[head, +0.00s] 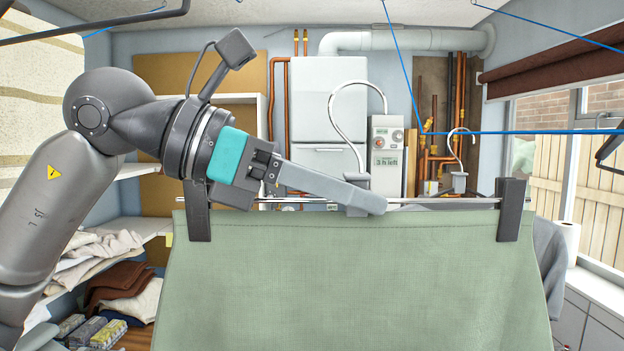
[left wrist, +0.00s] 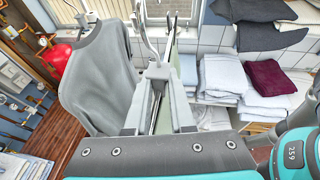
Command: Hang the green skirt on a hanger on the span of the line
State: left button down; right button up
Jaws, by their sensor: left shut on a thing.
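The green skirt (head: 350,275) hangs spread out from a clip hanger, held at its waistband by two dark clips (head: 510,210) on a thin metal bar. The hanger's pale hook (head: 336,100) stands upright above its grey centre block. My left gripper (head: 366,196) is shut on the hanger at that block. In the left wrist view its fingers (left wrist: 160,100) close around the block below the hook (left wrist: 143,30). The blue line (head: 530,132) runs level at the right of the head view, behind the skirt and apart from the hook. My right gripper is not in view.
A second hook (head: 459,150) stands behind the skirt at the right. A grey garment (left wrist: 100,80) hangs beside my left gripper in the wrist view. Folded cloths (left wrist: 230,78) lie on shelves. A water heater (head: 330,95) and copper pipes are at the back; a window is at the right.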

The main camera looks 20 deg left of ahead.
pick_arm(q)
jog(key=shift+w+d, duration=0.4)
jog(key=shift+d, duration=0.75)
jog(key=shift+w+d, duration=0.45)
jog(key=shift+d, duration=0.65)
jog(key=shift+w+d, duration=0.4)
jog(key=shift+d, duration=0.75)
